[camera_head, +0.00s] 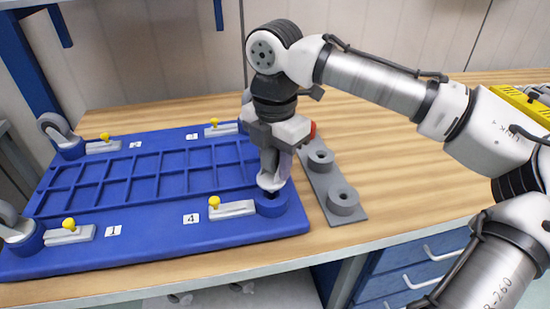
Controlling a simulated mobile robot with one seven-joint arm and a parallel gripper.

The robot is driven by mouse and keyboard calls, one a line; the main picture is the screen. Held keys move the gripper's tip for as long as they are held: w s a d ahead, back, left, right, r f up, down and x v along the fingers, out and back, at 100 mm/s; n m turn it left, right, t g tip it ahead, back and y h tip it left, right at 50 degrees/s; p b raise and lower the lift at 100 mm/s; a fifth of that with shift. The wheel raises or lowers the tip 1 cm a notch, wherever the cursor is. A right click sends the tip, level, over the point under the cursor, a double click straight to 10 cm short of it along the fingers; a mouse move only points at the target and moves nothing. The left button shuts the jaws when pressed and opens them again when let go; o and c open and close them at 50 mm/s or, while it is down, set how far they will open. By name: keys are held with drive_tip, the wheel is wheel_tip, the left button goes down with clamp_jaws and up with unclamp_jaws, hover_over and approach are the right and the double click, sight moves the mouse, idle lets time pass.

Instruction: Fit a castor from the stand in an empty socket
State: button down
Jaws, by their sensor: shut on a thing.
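My gripper (276,150) is shut on a castor (272,181), holding it upright over the front right socket (272,204) of the blue tote base, by label 4. The castor's pale lower end is at the socket's mouth; I cannot tell whether its stem is inside. The grey stand (354,217) lies to the right of the base, with two empty cups showing. Castors stand in the back left socket (69,149) and the front left socket (25,241). The back right corner, behind my gripper, is mostly hidden.
Grey latches with yellow knobs (214,202) sit beside the sockets. The wooden bench top (405,190) is clear right of the stand. A yellow-edged object (522,105) is at the far right. Blue drawers (405,268) are below the bench.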

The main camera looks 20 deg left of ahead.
drive_tip(key=shift+f+b, duration=0.3)
drive_tip(key=shift+f, duration=1.1)
drive_tip(key=shift+f, duration=0.35)
drive_tip(key=c, duration=0.9)
unclamp_jaws()
wheel_tip(320, 180, up, 14)
drive_tip(key=shift+f, duration=0.1)
drive_tip(key=shift+s+f, duration=0.1)
